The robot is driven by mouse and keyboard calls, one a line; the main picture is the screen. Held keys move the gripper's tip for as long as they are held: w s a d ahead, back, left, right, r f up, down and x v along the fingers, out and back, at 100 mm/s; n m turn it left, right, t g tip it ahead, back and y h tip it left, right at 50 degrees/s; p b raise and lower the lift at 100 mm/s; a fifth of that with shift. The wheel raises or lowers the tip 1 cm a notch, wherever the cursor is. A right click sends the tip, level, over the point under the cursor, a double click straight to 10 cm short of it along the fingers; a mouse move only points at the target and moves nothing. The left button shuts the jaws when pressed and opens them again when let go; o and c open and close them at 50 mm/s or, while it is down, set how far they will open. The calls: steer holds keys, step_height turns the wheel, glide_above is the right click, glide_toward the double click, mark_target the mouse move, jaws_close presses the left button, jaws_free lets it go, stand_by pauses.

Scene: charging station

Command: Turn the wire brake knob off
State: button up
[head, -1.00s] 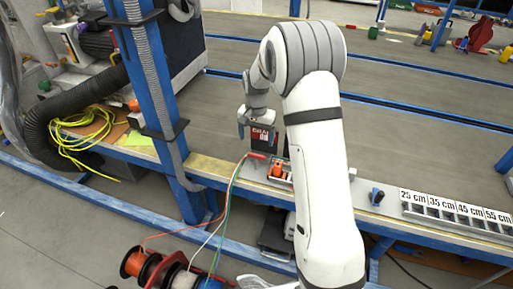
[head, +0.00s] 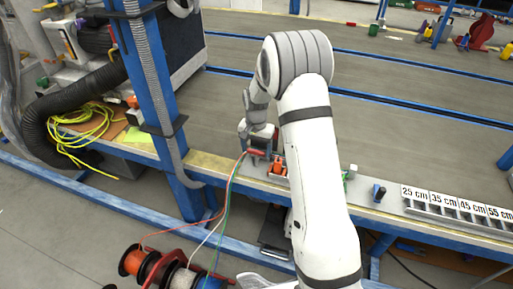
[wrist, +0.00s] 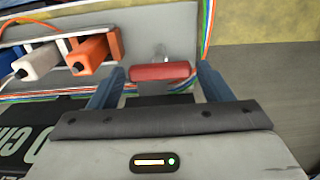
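The wire brake knob, a red bar-shaped handle (wrist: 160,71), lies crosswise in the wrist view on a grey metal plate. It also shows as a red piece (head: 257,153) at the bench's front edge in the head view. My gripper (wrist: 158,85) is open, with one blue finger on either side of the red handle. Gaps show between the fingers and the handle's ends, and I cannot tell whether anything touches. In the head view my gripper (head: 258,143) is low over the bench edge, at the knob.
Orange and white wire clamps (wrist: 95,50) sit left of the knob. Coloured wires run from wire spools (head: 160,268) below up to the bench. A dark blue knob (head: 378,193) and a marked length rack (head: 455,212) stand to the right.

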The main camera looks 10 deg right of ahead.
steer(key=c, duration=0.7)
steer(key=shift+n, duration=0.3)
steer(key=n+p, duration=0.1)
steer(key=n, duration=0.2)
steer(key=shift+r+n, duration=0.1)
steer(key=shift+n, duration=0.3)
steer(key=n+p, duration=0.1)
steer(key=n, duration=0.3)
steer(key=shift+n, duration=0.3)
steer(key=n, duration=0.4)
steer(key=shift+p, duration=0.4)
steer(key=shift+n, duration=2.4)
